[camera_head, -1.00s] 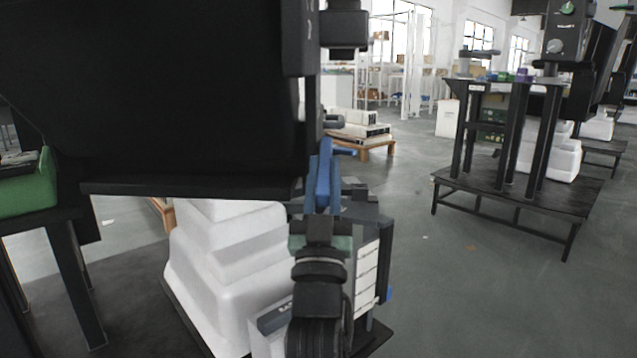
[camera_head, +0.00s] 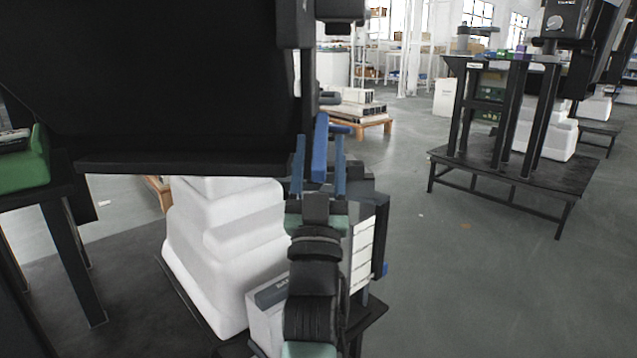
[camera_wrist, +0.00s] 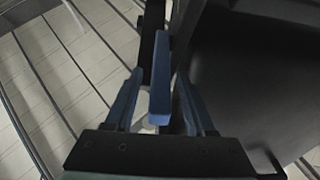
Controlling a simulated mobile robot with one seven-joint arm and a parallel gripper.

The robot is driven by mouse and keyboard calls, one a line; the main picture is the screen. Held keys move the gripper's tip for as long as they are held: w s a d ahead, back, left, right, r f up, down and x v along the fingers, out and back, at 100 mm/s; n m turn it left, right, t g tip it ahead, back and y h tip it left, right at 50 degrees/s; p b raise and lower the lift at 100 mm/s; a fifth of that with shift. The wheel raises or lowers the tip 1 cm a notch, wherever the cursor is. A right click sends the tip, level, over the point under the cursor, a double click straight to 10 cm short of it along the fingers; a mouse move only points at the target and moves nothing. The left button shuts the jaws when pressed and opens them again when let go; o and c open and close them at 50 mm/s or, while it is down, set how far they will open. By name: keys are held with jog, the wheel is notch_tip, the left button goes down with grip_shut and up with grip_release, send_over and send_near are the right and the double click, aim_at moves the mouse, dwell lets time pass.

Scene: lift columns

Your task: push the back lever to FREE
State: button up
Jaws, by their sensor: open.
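A blue lever (camera_head: 320,148) hangs at the right end of the large black housing (camera_head: 180,90); I cannot read any FREE mark. My gripper (camera_head: 319,165) is below it in the head view, with its two blue fingers apart, one on each side of the lever. In the wrist view the lever (camera_wrist: 160,85) stands between the open fingers of my gripper (camera_wrist: 158,100), nearer the middle than either finger. I cannot tell whether a finger touches it.
White stacked blocks (camera_head: 225,255) stand below the housing, left of my arm. A green part (camera_head: 25,165) sits on a dark stand at the left. A second black column stand (camera_head: 510,170) is at the right, with open floor (camera_head: 450,290) before it.

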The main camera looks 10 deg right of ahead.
jog(key=p+v, duration=0.3)
jog(key=v, duration=0.9)
jog(key=shift+f+p, duration=0.2)
jog(key=shift+p, duration=0.2)
jog(key=shift+s, duration=0.2)
